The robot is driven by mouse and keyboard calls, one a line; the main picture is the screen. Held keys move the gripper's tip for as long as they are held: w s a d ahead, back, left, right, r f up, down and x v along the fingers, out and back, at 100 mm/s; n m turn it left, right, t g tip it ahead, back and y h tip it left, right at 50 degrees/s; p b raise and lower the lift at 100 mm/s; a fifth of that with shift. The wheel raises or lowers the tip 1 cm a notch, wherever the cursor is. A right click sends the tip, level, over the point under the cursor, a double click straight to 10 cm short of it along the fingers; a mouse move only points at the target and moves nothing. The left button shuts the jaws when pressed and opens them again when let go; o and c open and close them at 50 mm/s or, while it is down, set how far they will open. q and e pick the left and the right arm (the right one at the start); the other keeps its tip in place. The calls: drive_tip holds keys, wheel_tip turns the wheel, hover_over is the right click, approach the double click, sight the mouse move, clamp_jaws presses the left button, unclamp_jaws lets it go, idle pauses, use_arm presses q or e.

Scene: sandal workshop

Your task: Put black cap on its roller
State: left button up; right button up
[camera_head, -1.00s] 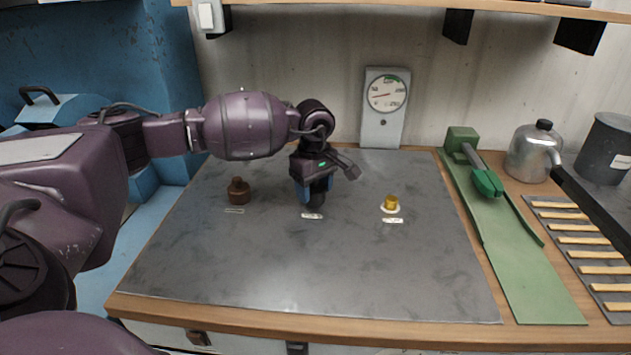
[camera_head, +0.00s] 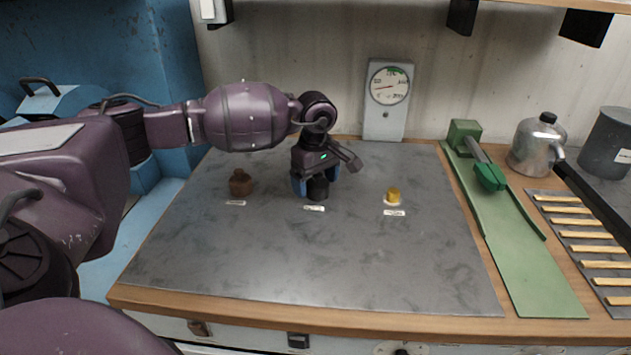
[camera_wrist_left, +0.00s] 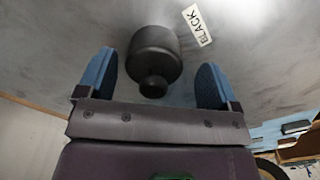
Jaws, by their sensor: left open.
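A black knobbed piece (camera_head: 317,188) stands on the dark mat behind a small white label (camera_head: 314,208). In the left wrist view the black piece (camera_wrist_left: 153,55) shows a wide round body and a smaller knob toward me, and the label (camera_wrist_left: 197,25) reads BLACK. I cannot tell whether cap and roller are both in this piece. My left gripper (camera_head: 317,184) is open at the black piece. Its blue fingers (camera_wrist_left: 156,82) stand on either side of the knob, with gaps showing. My right gripper is not in view.
The front of the mat (camera_head: 310,260) is clear. A green tool (camera_head: 500,215) and a kettle (camera_head: 537,148) are at right.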

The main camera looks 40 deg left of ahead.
use_arm(q)
wheel_tip(320, 180, up, 9)
drive_tip(key=shift+f+p, duration=0.15)
drive_tip(key=shift+p, duration=0.2)
drive_tip(key=shift+r, duration=0.85)
